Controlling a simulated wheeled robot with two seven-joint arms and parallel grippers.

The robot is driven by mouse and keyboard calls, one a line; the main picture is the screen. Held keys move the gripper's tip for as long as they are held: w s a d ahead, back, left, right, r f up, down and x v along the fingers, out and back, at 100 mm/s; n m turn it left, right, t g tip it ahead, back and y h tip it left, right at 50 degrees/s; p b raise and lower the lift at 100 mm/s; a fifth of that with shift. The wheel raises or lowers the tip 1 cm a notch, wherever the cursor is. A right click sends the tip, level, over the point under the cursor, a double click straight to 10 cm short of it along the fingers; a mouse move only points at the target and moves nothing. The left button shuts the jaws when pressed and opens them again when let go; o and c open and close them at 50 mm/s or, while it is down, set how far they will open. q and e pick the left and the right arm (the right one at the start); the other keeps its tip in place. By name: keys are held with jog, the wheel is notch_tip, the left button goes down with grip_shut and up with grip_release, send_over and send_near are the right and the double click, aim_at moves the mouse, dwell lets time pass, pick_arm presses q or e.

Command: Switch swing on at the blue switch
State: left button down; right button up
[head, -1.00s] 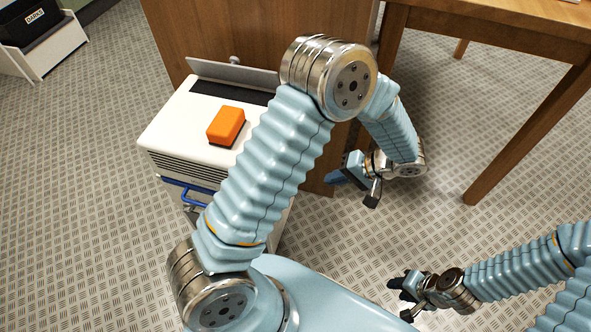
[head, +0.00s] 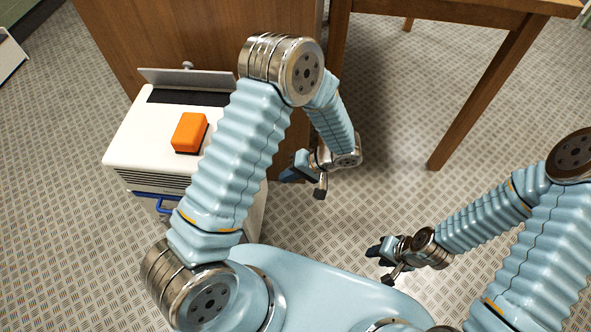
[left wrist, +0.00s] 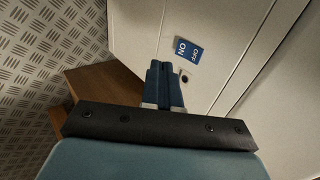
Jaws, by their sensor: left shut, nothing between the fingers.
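In the left wrist view, a blue plate with white ON and OFF lettering (left wrist: 187,52) is on a pale panel, tilted in the picture. A small dark round part (left wrist: 184,79) sits just below it, partly hidden by my fingers; I cannot tell its setting. My left gripper (left wrist: 163,68) is shut and empty, its tips overlapping this area in the picture; contact is unclear. In the head view, my left gripper (head: 288,174) is low beside the white machine (head: 130,150), whose switch is not visible there. My right gripper (head: 374,250) is over the floor; its opening is unclear.
An orange block (head: 187,131) lies on the machine's top, near a raised grey flap (head: 180,78). A brown wooden cabinet (head: 150,30) stands behind. A wooden table (head: 450,8) with legs is at the upper right. The patterned metal floor (head: 400,190) between is clear.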

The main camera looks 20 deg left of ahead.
pick_arm(q)
jog(key=s+a+f, duration=0.1)
jog(key=a+f, duration=0.2)
jog(key=a, duration=0.3)
jog(key=shift+s+a+f+p, duration=0.15)
jog(key=shift+s+a+p, duration=0.1)
jog(key=shift+p, duration=0.1)
jog(key=shift+a+y+b, duration=0.15)
jog(key=shift+y+b, duration=0.15)
jog(key=shift+b, duration=0.3)
